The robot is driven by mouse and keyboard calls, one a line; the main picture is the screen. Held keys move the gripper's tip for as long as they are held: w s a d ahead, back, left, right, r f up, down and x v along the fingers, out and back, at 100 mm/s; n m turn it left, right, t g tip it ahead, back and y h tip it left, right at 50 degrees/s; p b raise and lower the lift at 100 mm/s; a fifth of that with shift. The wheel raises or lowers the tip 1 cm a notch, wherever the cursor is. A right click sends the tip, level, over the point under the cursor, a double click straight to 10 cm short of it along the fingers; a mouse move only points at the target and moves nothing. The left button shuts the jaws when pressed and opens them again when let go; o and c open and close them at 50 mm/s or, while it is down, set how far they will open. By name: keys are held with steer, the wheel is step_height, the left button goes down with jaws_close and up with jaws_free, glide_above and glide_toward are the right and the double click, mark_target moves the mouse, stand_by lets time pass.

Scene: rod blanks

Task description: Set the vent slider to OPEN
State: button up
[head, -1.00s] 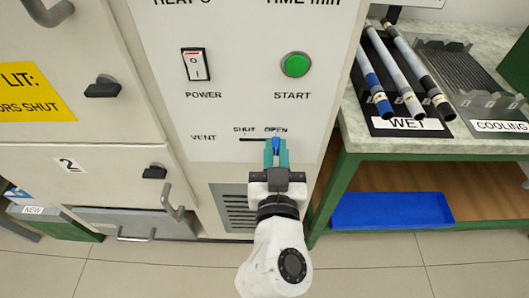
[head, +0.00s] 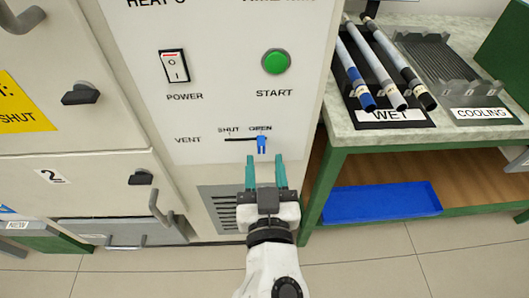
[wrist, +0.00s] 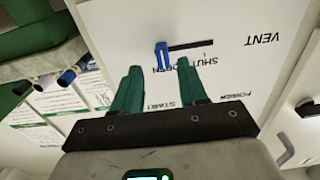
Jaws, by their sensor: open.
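The vent slider has a blue knob (head: 262,144) on a dark slot (head: 238,140) in the white control panel. In the head view the knob stands at the right end of the slot, under the OPEN mark. The knob also shows in the wrist view (wrist: 163,54), at the end of the slot farthest from the word VENT. My gripper (head: 265,172) has teal fingers, open and empty. It is below the knob in the head view and apart from it. The open fingers also show in the wrist view (wrist: 158,82).
The panel also carries a power switch (head: 174,66) and a green START button (head: 276,62). Right of it stands a green-framed bench (head: 345,140) with several rods on a WET rack, a COOLING rack (head: 440,65) and a blue tray (head: 380,203) below.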

steer(key=s, duration=0.7)
steer(key=shift+b, duration=0.35)
steer(key=shift+w, duration=0.1)
steer(key=s+d+f+m+g+h, duration=0.1)
steer(key=d+f+g+h, duration=0.1)
steer(key=d+f+g, duration=0.5)
steer(key=s+d+f+m+g+h, duration=0.2)
steer(key=d+f+g, duration=0.1)
steer(key=d+f, duration=0.8)
steer(key=s+d+f+n+g+y, duration=0.2)
steer(key=s+d+f+g, duration=0.15)
steer(key=s, duration=0.35)
steer(key=s+d+f+n+g+y, duration=0.1)
steer(key=s+d+f+g+y, duration=0.25)
steer(key=s, duration=0.25)
step_height(320, 180, up, 20)
steer(key=h+p, duration=0.1)
steer(key=p, duration=1.9)
steer(key=shift+a, duration=0.3)
